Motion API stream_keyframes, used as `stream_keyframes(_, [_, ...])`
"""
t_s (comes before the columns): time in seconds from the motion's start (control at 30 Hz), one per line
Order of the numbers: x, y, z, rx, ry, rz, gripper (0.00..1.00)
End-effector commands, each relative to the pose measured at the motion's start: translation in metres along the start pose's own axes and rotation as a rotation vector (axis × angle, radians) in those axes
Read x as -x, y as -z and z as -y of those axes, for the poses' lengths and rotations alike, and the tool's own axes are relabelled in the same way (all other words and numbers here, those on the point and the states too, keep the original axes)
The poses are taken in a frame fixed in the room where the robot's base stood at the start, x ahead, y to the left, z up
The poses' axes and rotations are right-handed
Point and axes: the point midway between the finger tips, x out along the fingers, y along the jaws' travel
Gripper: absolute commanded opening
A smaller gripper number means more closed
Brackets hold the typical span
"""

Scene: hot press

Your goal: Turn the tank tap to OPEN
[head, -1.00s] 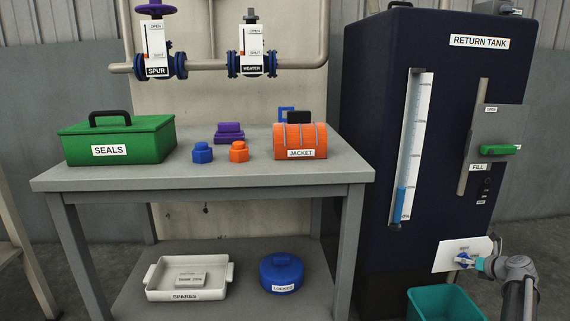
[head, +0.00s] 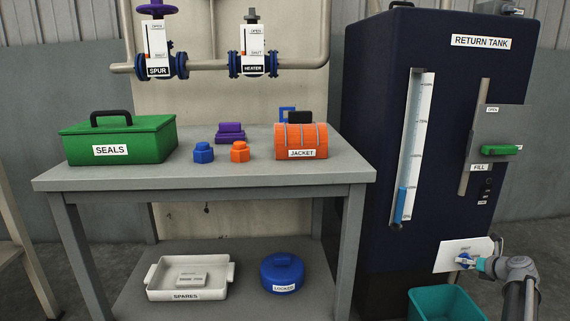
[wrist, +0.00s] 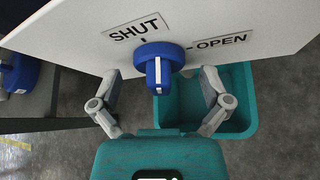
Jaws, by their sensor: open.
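The tank tap is a blue round knob with a raised grip bar (wrist: 158,68) on a white plate (wrist: 90,30). Its bar lines up with the tick under SHUT, and the OPEN tick is to its right. In the head view the tap (head: 463,259) sits low on the front of the dark blue return tank (head: 440,130). My gripper (wrist: 160,76) is open, with one finger on each side of the knob and a visible gap on both sides. In the head view my gripper (head: 475,263) is right at the tap, its fingers hard to make out.
A teal bin (head: 446,303) stands on the floor below the tap. The tank has a gauge (head: 413,140) with a low blue level and a green FILL lever (head: 500,150). A grey workbench (head: 210,180) stands to the left.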

Motion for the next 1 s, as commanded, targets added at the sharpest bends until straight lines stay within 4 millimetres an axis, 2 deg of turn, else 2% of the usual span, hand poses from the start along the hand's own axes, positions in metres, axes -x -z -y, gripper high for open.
stream_keyframes(0.27, [0.007,0.005,-0.001,0.0,0.0,0.0,0.97])
stream_keyframes(1.0, [0.05,0.03,0.0,0.0,0.001,0.0,0.97])
